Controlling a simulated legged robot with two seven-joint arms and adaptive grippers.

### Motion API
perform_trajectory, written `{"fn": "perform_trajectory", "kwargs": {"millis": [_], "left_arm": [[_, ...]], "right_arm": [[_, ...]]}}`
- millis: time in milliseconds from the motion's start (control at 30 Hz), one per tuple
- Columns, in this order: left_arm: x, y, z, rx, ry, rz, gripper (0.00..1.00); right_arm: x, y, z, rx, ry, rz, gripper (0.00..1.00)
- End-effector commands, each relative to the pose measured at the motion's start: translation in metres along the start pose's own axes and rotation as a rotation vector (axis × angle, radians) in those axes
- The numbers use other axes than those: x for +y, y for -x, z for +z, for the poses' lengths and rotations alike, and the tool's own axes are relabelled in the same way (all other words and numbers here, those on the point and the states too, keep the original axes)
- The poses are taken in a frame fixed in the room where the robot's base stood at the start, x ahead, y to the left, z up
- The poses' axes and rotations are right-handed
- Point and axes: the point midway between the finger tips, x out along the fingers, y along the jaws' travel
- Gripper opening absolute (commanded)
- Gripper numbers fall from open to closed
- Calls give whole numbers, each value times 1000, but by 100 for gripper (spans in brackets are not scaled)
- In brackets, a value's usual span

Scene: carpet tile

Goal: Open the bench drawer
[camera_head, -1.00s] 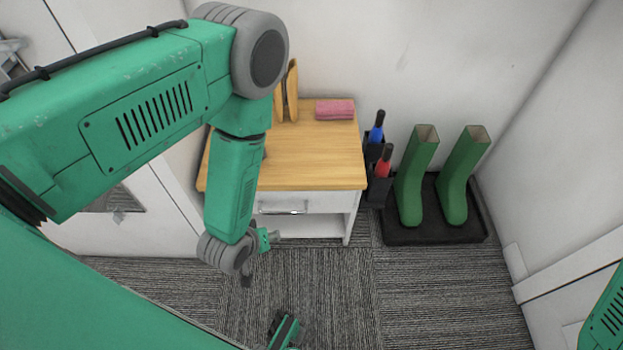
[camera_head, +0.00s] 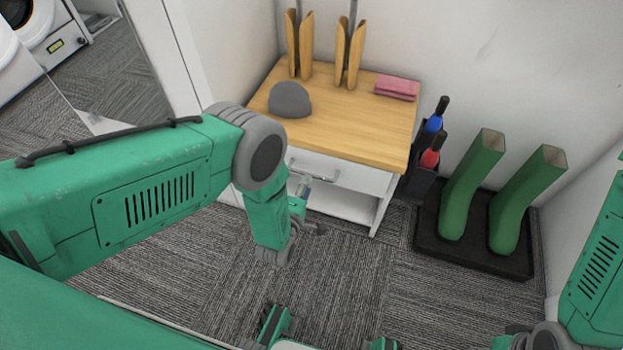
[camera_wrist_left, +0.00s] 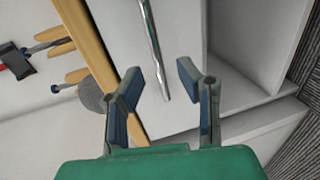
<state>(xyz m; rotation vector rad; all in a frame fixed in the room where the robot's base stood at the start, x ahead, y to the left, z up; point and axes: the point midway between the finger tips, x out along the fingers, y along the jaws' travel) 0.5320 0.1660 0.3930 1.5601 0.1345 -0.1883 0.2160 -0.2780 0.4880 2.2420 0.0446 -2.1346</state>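The bench drawer (camera_head: 340,172) is a white front under the wooden bench top and looks shut. Its metal bar handle (camera_head: 318,174) also shows in the left wrist view (camera_wrist_left: 154,48). My left gripper (camera_head: 312,206) is at the handle, in front of the drawer. In the left wrist view its two fingers (camera_wrist_left: 160,76) are spread, with the handle's end between and just beyond the tips; contact cannot be made out. Of my right arm, only part shows at the lower right, and its fingers are not clear.
On the bench top (camera_head: 350,122) are a grey dome (camera_head: 290,100), wooden boot shapes (camera_head: 349,55) and a folded pink cloth (camera_head: 397,88). A dark caddy (camera_head: 417,184) and green boots (camera_head: 472,185) on a black tray (camera_head: 432,240) stand to the right. An open shelf lies below the drawer.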

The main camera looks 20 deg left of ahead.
Motion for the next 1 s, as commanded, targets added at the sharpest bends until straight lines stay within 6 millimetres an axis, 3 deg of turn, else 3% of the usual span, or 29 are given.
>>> {"fn": "perform_trajectory", "kwargs": {"millis": [100,300,667,767,1000], "left_arm": [[-1,-24,1,-1,0,4,31],[-2,-45,0,-1,2,1,31],[0,-51,0,-1,0,0,31],[0,-51,0,-1,0,-1,3],[0,-50,1,-3,1,-2,0]], "right_arm": [[0,-12,1,0,-1,1,40],[0,-21,1,0,-1,1,40],[0,-21,1,0,-1,0,40],[0,-21,1,0,-1,0,40],[0,-21,1,0,-1,1,40]]}}
